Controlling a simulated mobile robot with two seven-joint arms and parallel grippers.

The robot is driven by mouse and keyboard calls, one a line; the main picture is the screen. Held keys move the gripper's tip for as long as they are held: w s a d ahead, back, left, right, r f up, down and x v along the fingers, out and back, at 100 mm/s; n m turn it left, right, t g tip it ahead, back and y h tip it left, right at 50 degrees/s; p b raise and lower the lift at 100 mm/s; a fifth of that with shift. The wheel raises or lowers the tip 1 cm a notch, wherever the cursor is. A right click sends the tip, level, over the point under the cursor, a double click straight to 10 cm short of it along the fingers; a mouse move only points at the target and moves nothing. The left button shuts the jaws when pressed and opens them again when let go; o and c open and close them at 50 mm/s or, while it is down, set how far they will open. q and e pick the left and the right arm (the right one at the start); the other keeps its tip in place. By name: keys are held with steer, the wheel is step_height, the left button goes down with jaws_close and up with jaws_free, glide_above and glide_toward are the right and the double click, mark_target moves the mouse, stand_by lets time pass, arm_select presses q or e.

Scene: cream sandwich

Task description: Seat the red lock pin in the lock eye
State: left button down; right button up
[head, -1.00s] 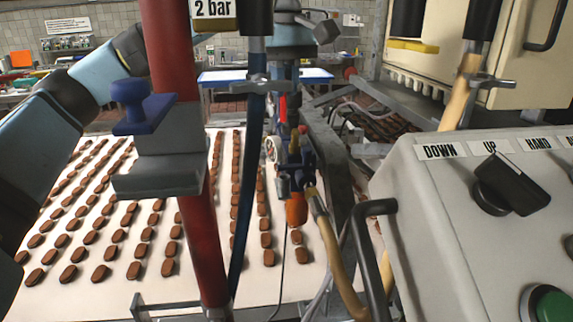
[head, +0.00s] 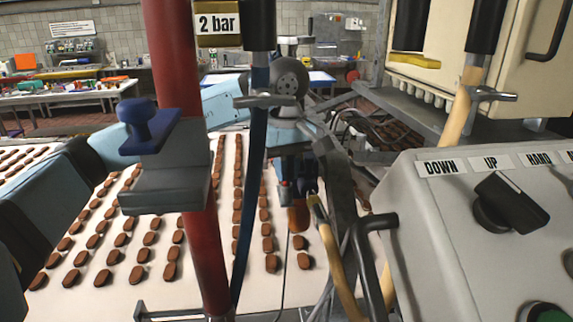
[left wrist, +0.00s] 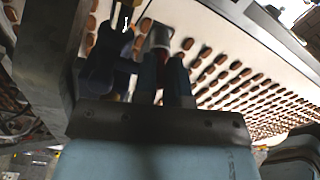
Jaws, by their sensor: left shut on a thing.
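My left arm reaches in from the left, behind the red post. Its gripper (head: 291,181) points down beside the dark blue valve fitting above the conveyor. In the left wrist view my left gripper (left wrist: 165,66) has its fingers close together around a red piece (left wrist: 160,36), which looks like the red lock pin. The dark blue fitting (left wrist: 103,62) is close on the left of the fingers there. The lock eye cannot be made out; fingers, pipework and shadow cover that spot. My right gripper is not in view.
A red post (head: 180,90) with a blue-knobbed grey clamp (head: 165,185) stands in front of my arm. A grey control box (head: 440,225) fills the right. A tan hose (head: 335,265) and a grey frame crowd the fitting. Rows of brown biscuits lie on the white belt (head: 150,300).

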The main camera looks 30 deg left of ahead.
arm_select(q)
steer(key=shift+f, duration=0.15)
steer(key=c, duration=1.2)
jaws_free()
steer(key=shift+r, duration=0.4)
step_height(320, 180, up, 12)
steer(key=shift+f+b, duration=0.2)
steer(key=shift+b, duration=0.55)
